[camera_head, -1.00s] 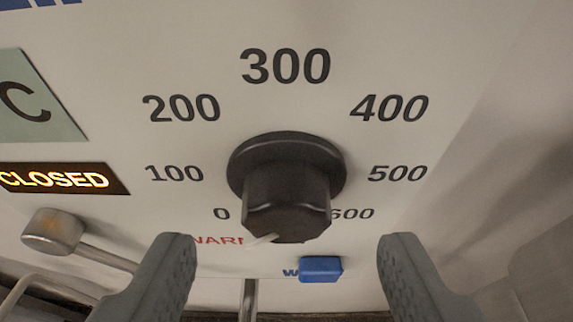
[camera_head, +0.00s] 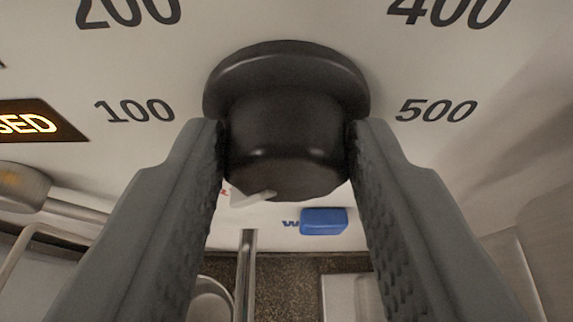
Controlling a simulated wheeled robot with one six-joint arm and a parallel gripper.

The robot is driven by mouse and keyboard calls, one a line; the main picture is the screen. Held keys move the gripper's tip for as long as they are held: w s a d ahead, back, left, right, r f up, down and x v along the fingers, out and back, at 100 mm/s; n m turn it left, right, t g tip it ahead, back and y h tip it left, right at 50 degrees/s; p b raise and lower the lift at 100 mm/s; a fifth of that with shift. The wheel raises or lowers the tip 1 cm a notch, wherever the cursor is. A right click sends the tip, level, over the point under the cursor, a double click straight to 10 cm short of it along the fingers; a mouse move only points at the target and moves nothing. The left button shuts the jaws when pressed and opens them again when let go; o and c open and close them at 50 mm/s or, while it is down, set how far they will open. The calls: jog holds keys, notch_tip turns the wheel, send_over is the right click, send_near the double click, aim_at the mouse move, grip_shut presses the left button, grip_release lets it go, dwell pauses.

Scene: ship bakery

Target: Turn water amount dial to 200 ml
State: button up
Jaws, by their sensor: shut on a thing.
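The water amount dial (camera_head: 287,140) is a black round knob with a wide flange, on a pale panel. The numbers 100 and 200 show to its left, 400 and 500 to its right; 200 and 400 are cut off by the top edge. A white pointer (camera_head: 252,198) shows at the knob's lower left, below the level of 100. My gripper (camera_head: 287,150) is shut on the dial, one grey ribbed finger on each side. The fingers hide the panel beside the knob's lower part.
A lit display (camera_head: 38,124) ending in "SED" is at the left. Below it is a metal lever with a rounded end (camera_head: 22,187). A blue button or switch (camera_head: 324,221) sits just below the dial. A vertical metal rod (camera_head: 246,270) stands lower down.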

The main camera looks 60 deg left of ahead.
jog(key=shift+w+f+m, duration=0.1)
jog(key=shift+f+m, duration=0.05)
jog(key=shift+m, duration=0.15)
jog(key=m+g, duration=0.1)
jog(key=m+g+y, duration=0.1)
jog(key=shift+w+f+m, duration=0.1)
jog(key=shift+w+m, duration=0.1)
jog(key=shift+m, duration=0.1)
jog(key=m+y, duration=0.1)
jog(key=m+g, duration=0.1)
jog(key=m, duration=0.1)
jog(key=shift+w+d+f+y, duration=0.1)
jog(key=shift+d+f+y, duration=0.05)
jog(key=shift+y, duration=0.25)
jog(key=m+y, duration=0.1)
jog(key=m+g, duration=0.1)
jog(key=m, duration=0.1)
jog(key=shift+w+f+m+y, duration=0.1)
jog(key=shift+f+m+y, duration=0.05)
jog(key=shift+m+y, duration=0.2)
jog(key=shift+f+m+g+y, duration=0.1)
jog(key=shift+m+g+y, duration=0.2)
jog(key=shift+m+y, duration=0.9)
jog(key=shift+m+h, duration=0.35)
jog(key=shift+m, duration=0.3)
